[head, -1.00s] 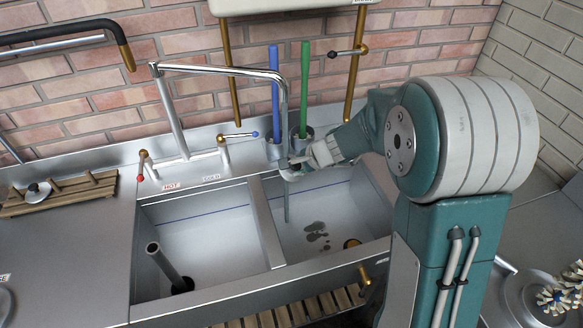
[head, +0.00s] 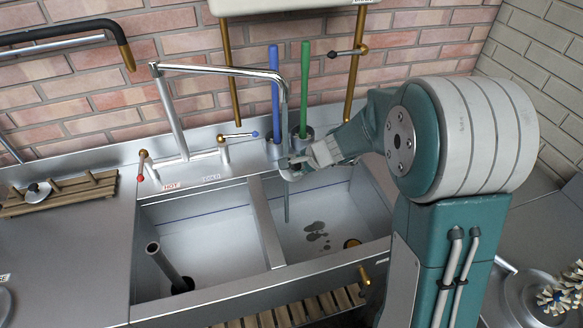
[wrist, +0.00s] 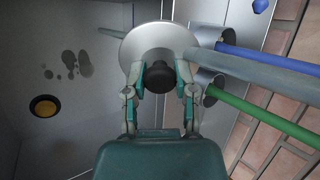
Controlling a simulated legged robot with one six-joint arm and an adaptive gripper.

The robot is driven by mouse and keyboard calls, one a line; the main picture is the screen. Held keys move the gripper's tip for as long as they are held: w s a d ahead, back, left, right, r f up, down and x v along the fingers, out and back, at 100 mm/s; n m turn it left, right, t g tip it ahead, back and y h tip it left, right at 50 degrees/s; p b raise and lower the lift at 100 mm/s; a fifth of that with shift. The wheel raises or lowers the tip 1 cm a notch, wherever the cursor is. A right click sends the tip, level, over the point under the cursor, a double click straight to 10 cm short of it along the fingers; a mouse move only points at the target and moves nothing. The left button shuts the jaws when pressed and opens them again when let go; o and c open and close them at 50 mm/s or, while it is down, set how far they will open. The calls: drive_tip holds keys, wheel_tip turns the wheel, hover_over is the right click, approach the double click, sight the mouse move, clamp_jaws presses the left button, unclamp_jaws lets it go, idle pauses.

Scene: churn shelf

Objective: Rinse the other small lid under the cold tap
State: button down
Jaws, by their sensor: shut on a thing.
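My gripper (head: 303,163) is over the back of the right basin, shut on the black knob (wrist: 158,78) of a small round metal lid (wrist: 150,40). The lid shows small in the head view (head: 291,174), partly hidden by the gripper. It is directly below the chrome tap spout (head: 283,95). A thin grey stream (head: 287,207) runs down below the lid into the right basin. The cold lever (head: 240,136), with a blue tip, points right. The hot lever (head: 146,163) has a red tip. Another small lid (head: 37,192) with a dark knob is on the wooden rack.
Blue (head: 274,85) and green (head: 304,85) handles stand upright in holders close behind my gripper. The left basin (head: 210,235) holds an upright pipe (head: 168,265). Dark wet patches (head: 316,231) and a drain (head: 351,243) show in the right basin. The wooden rack (head: 75,190) is at left.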

drive_tip(key=s+d+r, duration=0.2)
drive_tip(key=s+r, duration=0.3)
drive_tip(key=s, duration=0.4)
drive_tip(key=shift+s, duration=0.4)
idle(0.8)
